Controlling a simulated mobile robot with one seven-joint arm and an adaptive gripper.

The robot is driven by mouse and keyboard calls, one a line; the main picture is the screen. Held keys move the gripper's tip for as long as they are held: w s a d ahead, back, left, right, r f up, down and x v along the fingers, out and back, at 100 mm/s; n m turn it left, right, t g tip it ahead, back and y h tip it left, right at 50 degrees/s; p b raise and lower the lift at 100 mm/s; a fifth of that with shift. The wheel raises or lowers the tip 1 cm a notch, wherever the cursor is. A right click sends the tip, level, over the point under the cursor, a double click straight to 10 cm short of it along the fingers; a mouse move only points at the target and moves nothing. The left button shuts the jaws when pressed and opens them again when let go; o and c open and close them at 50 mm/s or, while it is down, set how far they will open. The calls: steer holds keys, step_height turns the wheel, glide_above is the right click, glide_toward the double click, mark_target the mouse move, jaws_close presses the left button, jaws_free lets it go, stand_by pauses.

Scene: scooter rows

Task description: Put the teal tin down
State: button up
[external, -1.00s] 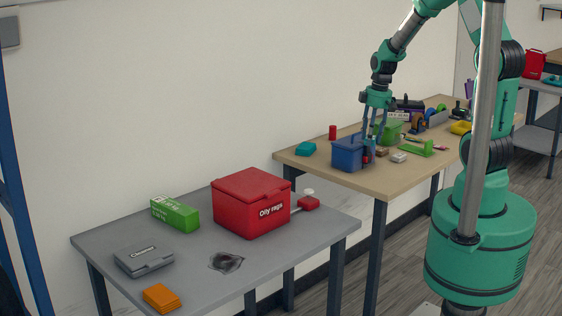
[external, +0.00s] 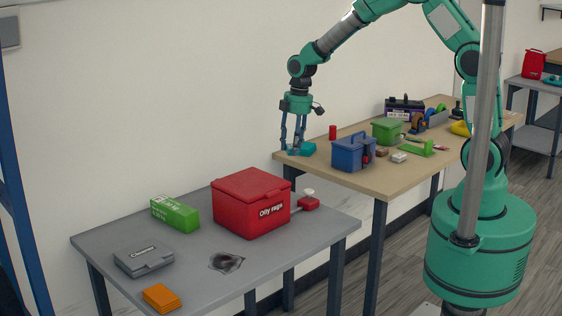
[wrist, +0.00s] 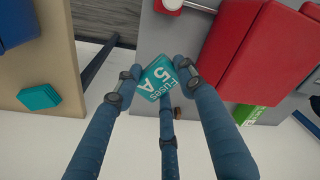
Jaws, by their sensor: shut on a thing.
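The teal tin (wrist: 158,80), labelled "Fuses 5 A", is held tilted between my fingertips in the wrist view. My gripper (wrist: 160,84) is shut on it; it also shows in the external view (external: 291,148), at the left end of the wooden table (external: 372,182). In the external view the held tin (external: 291,152) visually merges with another teal block (external: 308,148). That block (wrist: 40,97) lies separately on the wooden table.
A blue caddy (external: 350,155) and a red can (external: 332,132) stand on the wooden table. The grey table holds a red "Oily rags" box (external: 245,205), a green box (external: 175,214), a grey case (external: 143,260) and orange pads (external: 162,297).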

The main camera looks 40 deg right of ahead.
mark_target(211, 250)
steer(key=a+n, duration=0.1)
steer(key=a, duration=0.9)
steer(key=a+n, duration=0.1)
steer(key=a, duration=0.4)
steer(key=shift+w+a+f+n, duration=0.25)
steer(key=shift+w+n, duration=0.05)
steer(key=shift+w, duration=0.1)
steer(key=shift+n, duration=0.9)
steer(key=a, duration=0.4)
steer(key=s+a, duration=0.1)
steer(key=a, duration=0.2)
steer(key=s+a, duration=0.1)
steer(key=a, duration=0.3)
steer(key=shift+a+f, duration=0.25)
steer(key=shift+a, duration=0.1)
steer(key=s+a+f+n, duration=0.1)
steer(key=s+a, duration=0.2)
steer(key=a, duration=0.5)
steer(key=s+a+n, duration=0.1)
steer(key=s+a, duration=0.3)
steer(key=a, duration=0.5)
steer(key=shift+g, duration=0.3)
steer(key=shift+w+d+f+b, duration=0.1)
steer(key=shift+f+b, duration=0.1)
steer(key=shift+f, duration=1.05)
steer(key=shift+w+d+f+b, duration=0.1)
steer(key=shift+f+b, duration=0.1)
steer(key=shift+f, duration=1.05)
